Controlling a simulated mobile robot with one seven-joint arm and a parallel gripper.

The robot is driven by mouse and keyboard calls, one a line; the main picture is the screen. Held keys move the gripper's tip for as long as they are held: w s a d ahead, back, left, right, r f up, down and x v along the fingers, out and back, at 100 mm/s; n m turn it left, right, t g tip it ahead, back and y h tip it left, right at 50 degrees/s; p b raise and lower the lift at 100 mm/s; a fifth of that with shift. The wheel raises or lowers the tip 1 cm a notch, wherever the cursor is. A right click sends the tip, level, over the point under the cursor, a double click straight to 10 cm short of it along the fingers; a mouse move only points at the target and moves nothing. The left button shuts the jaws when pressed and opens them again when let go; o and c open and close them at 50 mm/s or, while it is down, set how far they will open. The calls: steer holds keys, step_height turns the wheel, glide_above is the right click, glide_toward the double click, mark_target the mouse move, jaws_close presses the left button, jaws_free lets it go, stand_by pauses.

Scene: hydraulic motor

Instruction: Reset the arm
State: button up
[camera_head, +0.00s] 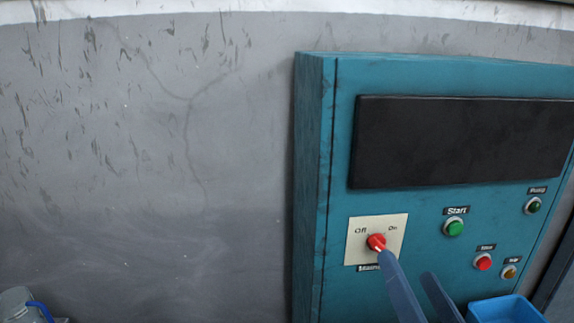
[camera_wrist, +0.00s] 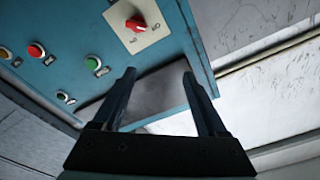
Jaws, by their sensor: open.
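My gripper (camera_head: 408,268) is in front of the lower part of a teal control panel (camera_head: 312,180), its two dark blue fingers apart with nothing between them. In the head view, the left fingertip overlaps the lower edge of the red rotary switch (camera_head: 376,242). In the wrist view, the open fingers (camera_wrist: 160,80) sit below the red switch (camera_wrist: 135,22) and apart from it. The switch is on a cream plate marked Off and On; I cannot tell for certain which mark it points to.
A green Start button (camera_head: 453,228), a red button (camera_head: 483,262), an amber button (camera_head: 509,271) and a dark green lamp (camera_head: 533,205) are right of the switch. A black screen (camera_head: 460,142) is above.

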steer(key=a+r+n+t+p, duration=0.1)
steer(key=a+r+n+t, duration=0.1)
steer(key=a+r, duration=0.3)
steer(key=s+a+r+n+t+p, duration=0.1)
steer(key=a+r, duration=0.4)
steer(key=r, duration=0.9)
steer(key=s+a+r+n+t, duration=0.1)
steer(key=a+r+n+t, duration=0.2)
steer(key=r, duration=0.7)
steer(key=shift+a+r+n+t+p, duration=0.2)
steer(key=shift+a+n+t+p, duration=0.2)
steer(key=shift+a+t, duration=0.75)
